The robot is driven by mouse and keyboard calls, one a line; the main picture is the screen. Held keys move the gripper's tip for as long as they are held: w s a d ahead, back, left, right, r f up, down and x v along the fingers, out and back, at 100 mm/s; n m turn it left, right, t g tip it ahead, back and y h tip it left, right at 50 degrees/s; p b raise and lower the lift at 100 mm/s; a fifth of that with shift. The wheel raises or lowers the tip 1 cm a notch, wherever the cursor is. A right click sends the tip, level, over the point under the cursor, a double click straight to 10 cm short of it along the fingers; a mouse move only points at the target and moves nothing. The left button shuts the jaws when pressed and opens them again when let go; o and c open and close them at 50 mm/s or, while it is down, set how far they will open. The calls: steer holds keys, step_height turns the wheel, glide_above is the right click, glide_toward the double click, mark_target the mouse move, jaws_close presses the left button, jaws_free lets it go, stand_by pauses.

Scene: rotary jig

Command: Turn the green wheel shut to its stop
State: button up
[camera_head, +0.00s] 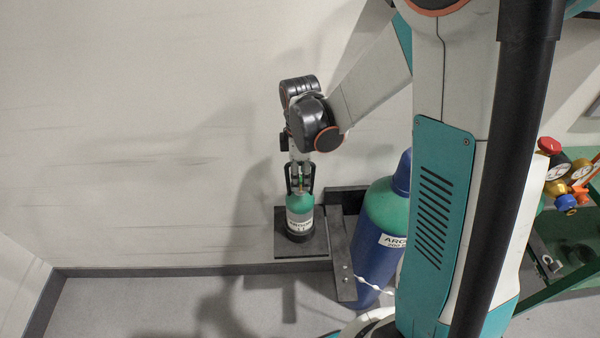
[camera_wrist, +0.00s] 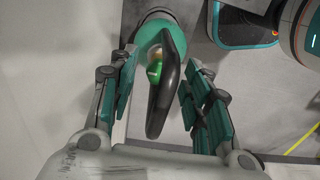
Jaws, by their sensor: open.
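A small gas bottle (camera_head: 300,222) with a green shoulder and a white label stands upright on a dark shelf, in the head view. In the wrist view its green shoulder (camera_wrist: 150,28) shows at the top. A small green wheel (camera_wrist: 154,72) shows there inside a black loop-shaped guard (camera_wrist: 157,112), which partly hides it. My gripper (camera_wrist: 163,78) is open, with one finger on each side of the guard and a gap to both. In the head view my gripper (camera_head: 299,182) is above the bottle top; the wheel cannot be made out there.
The dark shelf (camera_head: 290,251) is close to a pale wall (camera_head: 130,130). A large blue cylinder (camera_head: 374,262) with a green shoulder stands right of the shelf. Further right are gauges (camera_head: 557,172) with a red knob on a green frame. Grey floor is clear at lower left.

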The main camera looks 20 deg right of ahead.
step_height(320, 180, up, 12)
stand_by(0.6)
steer(key=s+r+m+t, duration=0.3)
steer(key=s+m, duration=0.4)
steer(key=s+r+m+t, duration=0.3)
steer(key=s+m+t, duration=0.1)
steer(key=s+m, duration=0.3)
steer(key=shift+s+a, duration=0.4)
steer(key=shift+s, duration=0.05)
